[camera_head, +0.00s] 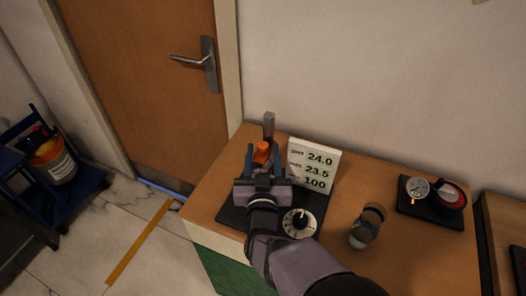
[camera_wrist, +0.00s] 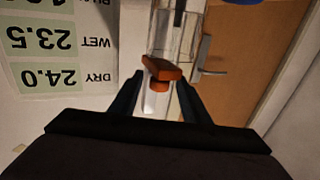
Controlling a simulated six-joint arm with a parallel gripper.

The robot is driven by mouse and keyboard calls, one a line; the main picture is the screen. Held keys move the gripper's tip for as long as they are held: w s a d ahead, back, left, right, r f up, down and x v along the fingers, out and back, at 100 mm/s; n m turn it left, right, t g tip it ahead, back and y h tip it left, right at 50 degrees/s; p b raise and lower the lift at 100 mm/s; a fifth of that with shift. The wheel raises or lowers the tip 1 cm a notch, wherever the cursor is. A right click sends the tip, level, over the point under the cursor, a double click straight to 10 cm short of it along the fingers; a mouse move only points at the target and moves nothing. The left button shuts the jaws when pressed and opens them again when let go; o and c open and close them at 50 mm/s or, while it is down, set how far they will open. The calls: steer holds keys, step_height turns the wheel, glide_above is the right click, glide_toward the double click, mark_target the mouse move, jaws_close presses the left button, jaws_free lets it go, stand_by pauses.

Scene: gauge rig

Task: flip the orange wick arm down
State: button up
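The orange wick arm (camera_head: 262,148) stands at the back of the dark base (camera_head: 232,212), in front of a grey post (camera_head: 268,124). In the wrist view the orange wick arm (camera_wrist: 161,70) lies near the fingertips, in front of a clear tube-like part (camera_wrist: 170,35). My gripper (camera_head: 262,154) reaches over the base from the front, its two blue fingers on either side of the orange part. In the wrist view my gripper (camera_wrist: 160,82) has its fingers apart, with a gap beside the orange part. Whether a finger touches it I cannot tell. My wrist hides part of the base.
A readout card (camera_head: 314,165) showing 24.0, 23.5 and 100 stands close right of my gripper. A white dial (camera_head: 299,223) sits on the base. A glass jar (camera_head: 367,226) and a gauge (camera_head: 417,188) on a black mat stand to the right. A wall is behind.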

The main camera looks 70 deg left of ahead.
steer(key=shift+r, duration=0.15)
steer(key=shift+s+d, duration=0.1)
steer(key=shift+d, duration=0.05)
steer(key=b+v, duration=0.2)
steer(key=v, duration=0.5)
stand_by(0.5)
